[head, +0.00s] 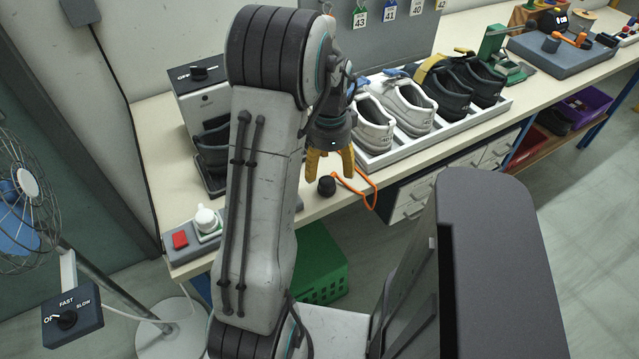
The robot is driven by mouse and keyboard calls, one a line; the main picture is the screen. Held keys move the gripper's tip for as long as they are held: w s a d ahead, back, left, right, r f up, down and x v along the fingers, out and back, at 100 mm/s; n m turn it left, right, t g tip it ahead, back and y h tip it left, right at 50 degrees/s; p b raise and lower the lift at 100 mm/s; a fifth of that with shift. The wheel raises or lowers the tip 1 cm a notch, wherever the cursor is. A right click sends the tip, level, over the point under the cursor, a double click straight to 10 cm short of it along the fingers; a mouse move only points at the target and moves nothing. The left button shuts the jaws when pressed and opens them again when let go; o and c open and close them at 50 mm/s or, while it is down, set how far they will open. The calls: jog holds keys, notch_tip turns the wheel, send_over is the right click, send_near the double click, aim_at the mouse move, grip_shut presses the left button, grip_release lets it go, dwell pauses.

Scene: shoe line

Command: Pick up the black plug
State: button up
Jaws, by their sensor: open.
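The black plug (326,186) is a small dark piece on the front part of the pale workbench, beside an orange cord. My gripper (329,176) has yellow fingers pointing down, spread apart and empty. The gripper is just above the plug in the picture; I cannot tell the exact height gap. My arm hides part of the bench to the left of the plug.
An orange cord (358,188) loops over the bench's front edge. A white tray (450,126) with white and black shoes stands behind on the right. A fan (27,181) stands far left.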

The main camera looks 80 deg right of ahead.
aim_at(329, 181)
jog(key=m, duration=0.3)
jog(key=shift+m, duration=0.4)
jog(key=shift+f+m, duration=0.25)
jog(key=shift+m, duration=0.25)
jog(key=shift+s+d+f+p, duration=0.1)
jog(key=shift+f+p, duration=0.05)
jog(key=shift+f, duration=1.6)
jog(key=shift+d+f+p, duration=0.1)
jog(key=shift+f+p, duration=0.05)
jog(key=shift+f, duration=1.55)
jog(key=c, duration=1.3)
